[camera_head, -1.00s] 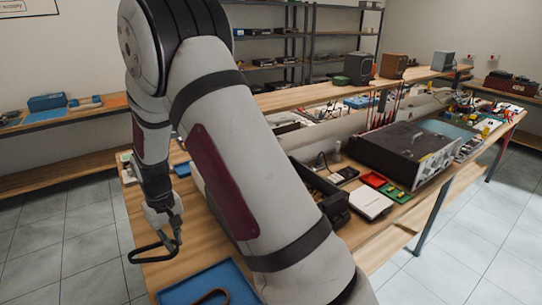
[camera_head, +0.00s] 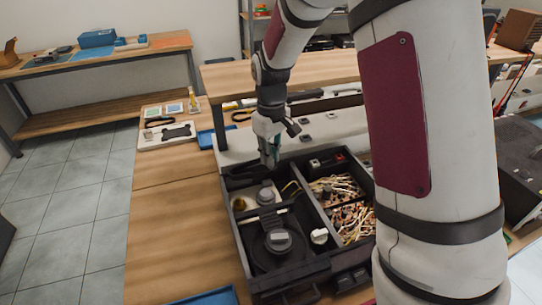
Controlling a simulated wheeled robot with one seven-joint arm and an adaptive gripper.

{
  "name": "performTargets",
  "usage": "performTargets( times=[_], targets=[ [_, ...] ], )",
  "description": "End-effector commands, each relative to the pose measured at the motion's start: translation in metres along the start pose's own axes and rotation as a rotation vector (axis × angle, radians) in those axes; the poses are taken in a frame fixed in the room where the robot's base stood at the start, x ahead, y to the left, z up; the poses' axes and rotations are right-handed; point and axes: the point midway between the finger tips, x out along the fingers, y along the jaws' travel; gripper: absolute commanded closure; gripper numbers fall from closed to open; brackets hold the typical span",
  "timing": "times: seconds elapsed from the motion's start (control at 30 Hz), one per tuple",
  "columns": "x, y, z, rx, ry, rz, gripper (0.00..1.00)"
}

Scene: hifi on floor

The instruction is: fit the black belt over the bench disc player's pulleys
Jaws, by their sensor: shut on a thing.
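The bench disc player is an open black case (camera_head: 235,240) on the wooden bench. Its left bay holds a large dark disc with a grey hub (camera_head: 279,240) and a smaller grey round part (camera_head: 265,195) behind it. My gripper (camera_head: 268,163) points down over the back left of this bay, shut on the black belt (camera_head: 243,177). The belt is dark against the dark case, so its outline is hard to follow. I cannot tell whether it touches any pulley.
The player's right bay holds tangled pale wires (camera_head: 350,212). A white tray with dark parts (camera_head: 168,133) lies behind left on the bench. A blue tray corner (camera_head: 205,297) shows at the front. The bench left of the player is clear. My arm hides much of the right.

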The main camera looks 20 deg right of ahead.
Motion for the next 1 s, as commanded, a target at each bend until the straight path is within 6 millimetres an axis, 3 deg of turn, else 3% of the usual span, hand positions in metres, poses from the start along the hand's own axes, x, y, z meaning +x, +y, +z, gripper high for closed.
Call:
performTargets(
  times=[0.7,1.0],
  targets=[
    [0.064,0.0,-0.001,0.004,-0.001,-0.001,1.0],
    [0.083,-0.001,0.0,0.004,0.0,0.0,1.0]
  ],
)
